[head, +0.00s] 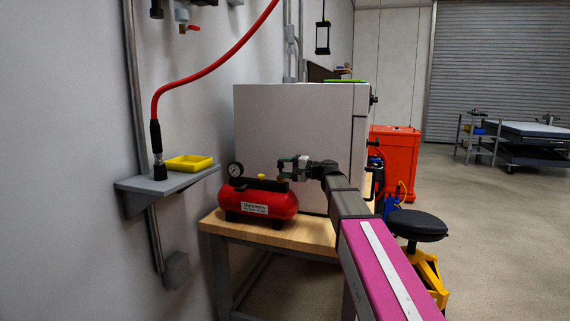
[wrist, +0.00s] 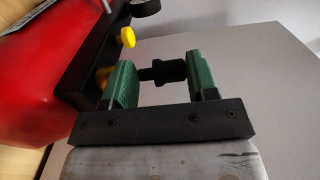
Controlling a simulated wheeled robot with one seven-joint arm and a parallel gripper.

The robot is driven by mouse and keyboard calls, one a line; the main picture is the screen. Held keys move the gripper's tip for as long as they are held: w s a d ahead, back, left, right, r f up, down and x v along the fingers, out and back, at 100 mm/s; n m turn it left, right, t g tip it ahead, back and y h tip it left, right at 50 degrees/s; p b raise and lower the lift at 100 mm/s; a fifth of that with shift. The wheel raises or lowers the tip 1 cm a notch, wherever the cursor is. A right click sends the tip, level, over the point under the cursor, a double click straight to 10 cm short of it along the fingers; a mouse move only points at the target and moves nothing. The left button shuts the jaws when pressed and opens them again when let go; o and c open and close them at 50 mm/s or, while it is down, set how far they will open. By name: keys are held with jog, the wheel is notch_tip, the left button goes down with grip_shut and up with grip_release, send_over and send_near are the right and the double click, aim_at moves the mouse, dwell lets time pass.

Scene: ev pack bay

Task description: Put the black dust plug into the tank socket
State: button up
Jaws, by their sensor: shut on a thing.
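The red tank (head: 258,203) stands on the wooden bench, with a gauge and a yellow knob on top. My gripper (head: 293,166) is over the tank's right end. In the wrist view, the black dust plug (wrist: 172,70) is between the green fingertips of my gripper (wrist: 163,78), its narrower stem pointing left. The red tank (wrist: 45,75) fills the left side there. A brass-yellow fitting (wrist: 102,76), perhaps the tank socket, shows partly behind the left finger. I cannot tell the gap between plug and fitting.
A large grey-white cabinet (head: 285,125) stands close behind my gripper. A wall shelf (head: 170,179) at left holds a yellow tray (head: 189,162) and the end of a red hose (head: 210,75). A black stool (head: 417,224) stands right of the bench (head: 290,234).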

jog(key=shift+s+f, duration=0.15)
jog(key=shift+f, duration=1.25)
jog(key=shift+c, duration=0.2)
jog(key=shift+s+a, duration=0.15)
jog(key=shift+s, duration=0.05)
jog(key=shift+o, duration=0.2)
jog(key=shift+w+a+r, duration=0.1)
jog(key=shift+w+r, duration=0.05)
jog(key=shift+r, duration=0.65)
jog(key=shift+w+d, duration=0.2)
dwell(0.7)
